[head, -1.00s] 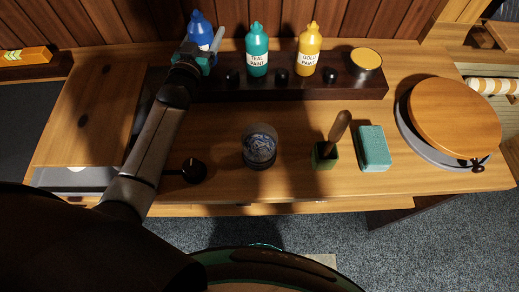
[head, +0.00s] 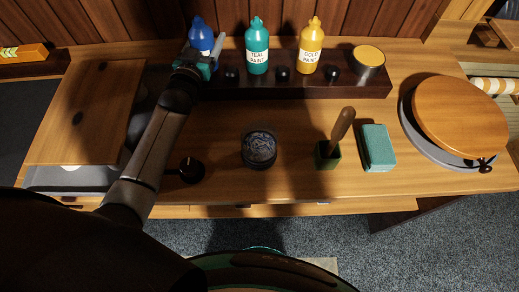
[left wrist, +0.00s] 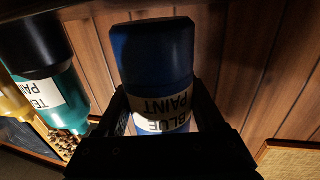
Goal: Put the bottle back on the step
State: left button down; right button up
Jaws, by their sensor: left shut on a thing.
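The blue paint bottle (head: 201,35) is upright at the left part of the dark wooden step (head: 300,90), left of the teal bottle (head: 258,45). My left gripper (head: 200,61) is shut on it. In the left wrist view the blue bottle (left wrist: 152,52) sits between the two fingers (left wrist: 160,112), its label partly covered. The gripper and forearm hide the bottle's base in the head view, so I cannot tell whether it touches the step. My right gripper is out of view.
A gold bottle (head: 310,45), black knobs and a yellow-topped tin (head: 368,58) are on the step. On the bench are a dark round pot (head: 259,147), a green block holding a wooden-handled tool (head: 328,152), a teal box (head: 378,146) and a round turntable (head: 460,115).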

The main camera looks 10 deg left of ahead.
pick_arm(q)
jog(key=shift+f, duration=0.3)
dwell(0.5)
jog(key=shift+c, duration=1)
grip_release()
jog(key=shift+o, duration=1)
jog(key=shift+f, duration=0.1)
jog(key=shift+s, duration=0.15)
jog(key=s+p, duration=0.1)
jog(key=s, duration=1.4)
